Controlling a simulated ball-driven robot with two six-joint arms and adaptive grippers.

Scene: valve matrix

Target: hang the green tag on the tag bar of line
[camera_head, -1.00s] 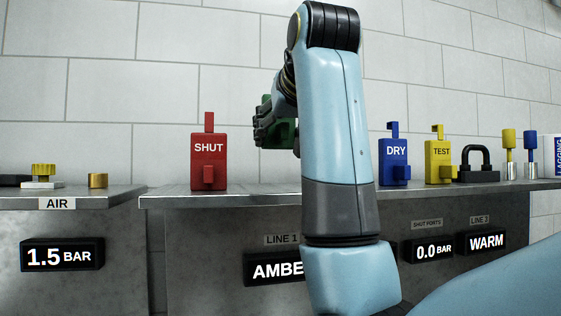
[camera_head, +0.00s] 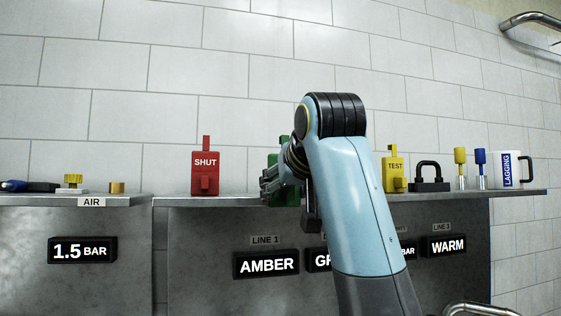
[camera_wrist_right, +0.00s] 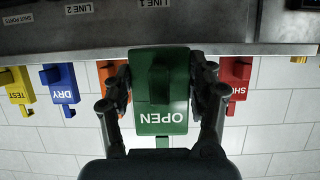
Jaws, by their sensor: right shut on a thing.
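The green tag (camera_wrist_right: 160,115), marked OPEN, is between the fingers of my right gripper (camera_wrist_right: 161,100) in the wrist view, where it appears upside down. The gripper is shut on it. In the head view my right gripper (camera_head: 272,186) is over the shelf, to the right of the red tag, with only part of the green tag (camera_head: 273,160) showing behind it. The wrist view shows a LINE 1 plate (camera_wrist_right: 153,4) and a LINE 2 plate (camera_wrist_right: 79,8). The head view also shows the LINE 1 plate (camera_head: 265,240) above the AMBER display. No tag bar can be made out. My left gripper is not in view.
On the shelf (camera_head: 180,201) stand a red SHUT tag (camera_head: 205,172), a yellow TEST tag (camera_head: 394,168), a black padlock (camera_head: 429,180) and a white LAGGING mug (camera_head: 508,168). The wrist view shows a blue DRY tag (camera_wrist_right: 60,84) and an orange piece (camera_wrist_right: 107,76) beside the green tag.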

